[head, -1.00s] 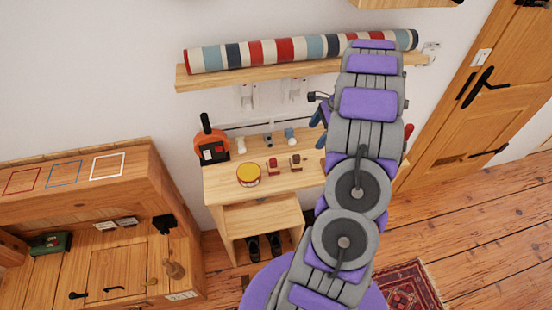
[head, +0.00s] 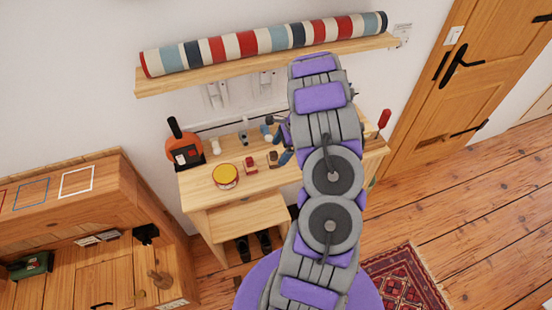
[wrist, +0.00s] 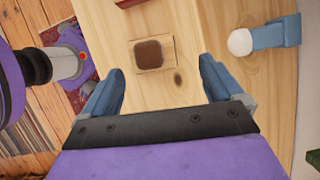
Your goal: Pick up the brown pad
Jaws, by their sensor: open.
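The brown pad (wrist: 149,54) is a small rounded dark square on a pale wooden block. In the wrist view it lies just beyond and between my fingertips, slightly left of centre. In the head view the brown pad (head: 273,159) stands on the wooden bench (head: 215,185), close to my blue fingers. My gripper (wrist: 158,76) is open, with bare bench top between its two blue fingers and no contact with the pad visible. My arm hides part of the gripper in the head view.
A light-blue item with a white ball (wrist: 262,37) is to the right in the wrist view. A shelf with a striped roll (head: 265,42) hangs above.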

